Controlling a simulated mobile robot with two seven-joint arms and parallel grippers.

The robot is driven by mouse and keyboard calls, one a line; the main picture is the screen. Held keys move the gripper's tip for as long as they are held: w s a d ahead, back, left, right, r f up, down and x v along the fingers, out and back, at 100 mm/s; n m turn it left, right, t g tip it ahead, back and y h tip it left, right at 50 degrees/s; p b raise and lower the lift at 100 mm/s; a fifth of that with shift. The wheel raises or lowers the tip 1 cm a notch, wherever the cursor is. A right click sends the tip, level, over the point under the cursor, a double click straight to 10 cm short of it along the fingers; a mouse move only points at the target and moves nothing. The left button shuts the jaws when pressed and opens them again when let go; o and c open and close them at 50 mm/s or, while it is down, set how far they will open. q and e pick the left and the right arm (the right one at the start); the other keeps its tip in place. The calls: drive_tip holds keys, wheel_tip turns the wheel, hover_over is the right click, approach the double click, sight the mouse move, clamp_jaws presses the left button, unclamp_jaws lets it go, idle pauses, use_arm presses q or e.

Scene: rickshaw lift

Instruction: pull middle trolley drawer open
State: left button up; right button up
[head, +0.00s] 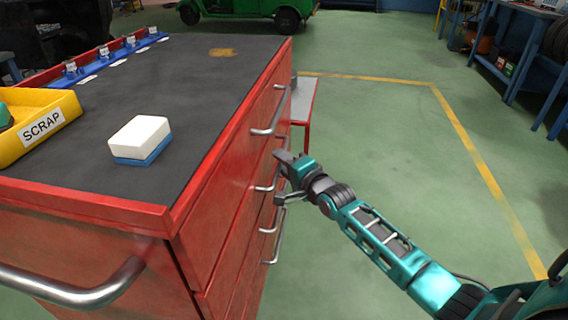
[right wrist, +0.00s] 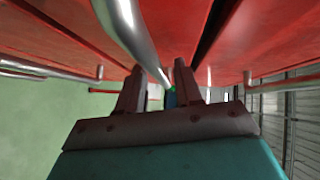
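The red trolley (head: 215,200) stands at the left of the head view, with several drawers on its right side, each with a silver bar handle. The top handle (head: 268,122) is above my right gripper. A middle drawer handle (head: 265,188) is at the gripper, partly hidden by it. My right gripper (head: 281,177) is open, its fingers pointing at the drawer fronts. In the right wrist view, a silver handle (right wrist: 128,28) runs down toward the gap between the fingers (right wrist: 160,85); I cannot tell whether they touch it. The drawer fronts look flush. My left gripper is not in view.
On the trolley top are a white and blue block (head: 140,138), a yellow scrap bin (head: 40,125) and a blue rail (head: 110,55). A push handle (head: 80,290) juts from the near end. The green floor (head: 400,140) to the right is clear; blue benches stand farther off.

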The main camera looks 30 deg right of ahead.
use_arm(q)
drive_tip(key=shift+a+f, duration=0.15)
use_arm(e)
clamp_jaws()
idle(0.4)
